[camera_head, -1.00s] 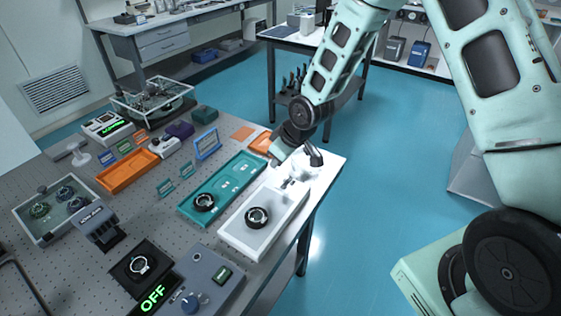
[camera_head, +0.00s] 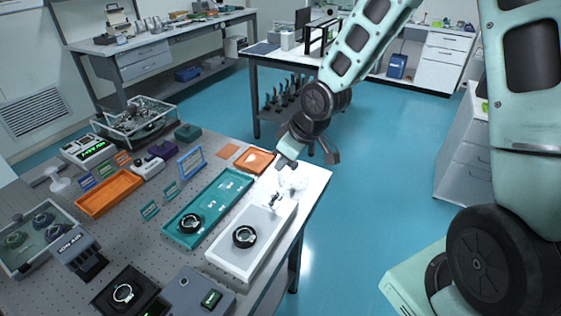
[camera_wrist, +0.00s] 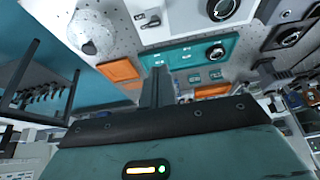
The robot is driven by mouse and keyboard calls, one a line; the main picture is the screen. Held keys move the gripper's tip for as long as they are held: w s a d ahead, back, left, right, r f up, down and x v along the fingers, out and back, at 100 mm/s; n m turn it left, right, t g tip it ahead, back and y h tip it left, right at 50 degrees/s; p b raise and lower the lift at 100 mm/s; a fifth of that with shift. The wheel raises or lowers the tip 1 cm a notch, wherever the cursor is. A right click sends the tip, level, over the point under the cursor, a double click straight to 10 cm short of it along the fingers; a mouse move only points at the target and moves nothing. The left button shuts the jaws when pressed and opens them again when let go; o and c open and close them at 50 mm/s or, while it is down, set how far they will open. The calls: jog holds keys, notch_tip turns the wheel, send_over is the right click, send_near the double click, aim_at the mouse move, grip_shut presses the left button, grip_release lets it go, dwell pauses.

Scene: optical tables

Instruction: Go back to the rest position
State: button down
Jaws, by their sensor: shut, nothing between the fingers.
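My gripper (camera_head: 286,162) is at the end of my raised arm, above the far right corner of the optical table (camera_head: 313,182). In the wrist view its fingers (camera_wrist: 157,82) are together with nothing between them. In the head view it is close to a clear, shiny object (camera_head: 291,183) on the table corner. I cannot tell from this view how high above it the gripper is. No rest position is marked in the frames.
A white tray (camera_head: 231,268) and a teal tray (camera_head: 185,236), each with a dark ring-shaped part, lie near the table's right edge. Orange trays, a glass-walled box (camera_head: 132,122) and several devices fill the rest. Blue floor (camera_head: 385,165) is free to the right.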

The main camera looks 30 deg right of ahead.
jog(key=shift+a, duration=0.1)
jog(key=s+a+r+g+h, duration=0.1)
jog(key=s+a+r, duration=0.3)
jog(key=s, duration=0.9)
jog(key=s+a+r+g+h+b, duration=0.1)
jog(key=s+a+r+g, duration=0.2)
jog(key=s, duration=0.9)
jog(key=a+r, duration=0.1)
jog(key=a, duration=0.2)
jog(key=shift+s+a+r+n, duration=0.15)
jog(key=shift+s+r+n, duration=0.1)
jog(key=shift+s+n, duration=0.1)
